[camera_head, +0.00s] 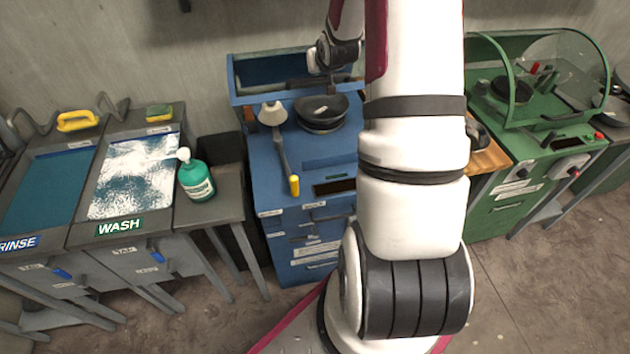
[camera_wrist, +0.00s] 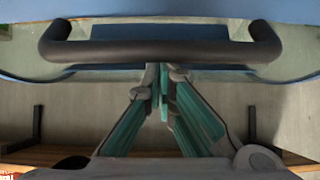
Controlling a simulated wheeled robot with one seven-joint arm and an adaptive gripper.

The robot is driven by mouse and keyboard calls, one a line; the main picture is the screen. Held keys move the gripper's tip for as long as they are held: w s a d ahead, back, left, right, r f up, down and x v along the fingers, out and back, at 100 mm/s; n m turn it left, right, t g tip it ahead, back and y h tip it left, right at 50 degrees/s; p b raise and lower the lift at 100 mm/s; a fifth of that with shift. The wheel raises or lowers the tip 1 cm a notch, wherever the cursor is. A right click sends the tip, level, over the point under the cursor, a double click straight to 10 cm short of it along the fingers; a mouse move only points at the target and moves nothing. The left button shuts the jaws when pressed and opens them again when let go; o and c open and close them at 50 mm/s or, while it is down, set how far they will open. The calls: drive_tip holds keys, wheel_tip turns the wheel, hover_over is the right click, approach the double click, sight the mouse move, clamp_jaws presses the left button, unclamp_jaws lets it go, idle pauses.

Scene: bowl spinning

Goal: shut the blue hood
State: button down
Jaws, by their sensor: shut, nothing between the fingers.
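The blue hood (camera_head: 236,82) stands raised at the back of the blue station (camera_head: 262,170) in the head view. Its blue panel (camera_wrist: 160,10) and black bar handle (camera_wrist: 160,50) fill the top of the wrist view. My gripper (camera_head: 315,66) is in front of the hood, partly hidden by my own wrist and arm. In the wrist view its teal fingers (camera_wrist: 162,80) are together and empty, with their tips at the middle of the handle's lower edge. I cannot tell whether they touch the handle.
A green station with a clear hood (camera_head: 550,60) is at the right. Wash and rinse sinks and a green bottle (camera_head: 196,180) are at the left. My arm hides the station's right side.

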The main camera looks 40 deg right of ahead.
drive_tip(key=s+a+f+p, duration=0.2)
drive_tip(key=s+a+f, duration=0.3)
drive_tip(key=s+f, duration=0.3)
drive_tip(key=shift+s+a+f, duration=0.2)
drive_tip(key=shift+s+f, duration=0.2)
drive_tip(key=shift+f, duration=0.3)
idle(0.9)
drive_tip(key=shift+r, duration=0.1)
wheel_tip(320, 180, up, 10)
idle(1.0)
idle(0.5)
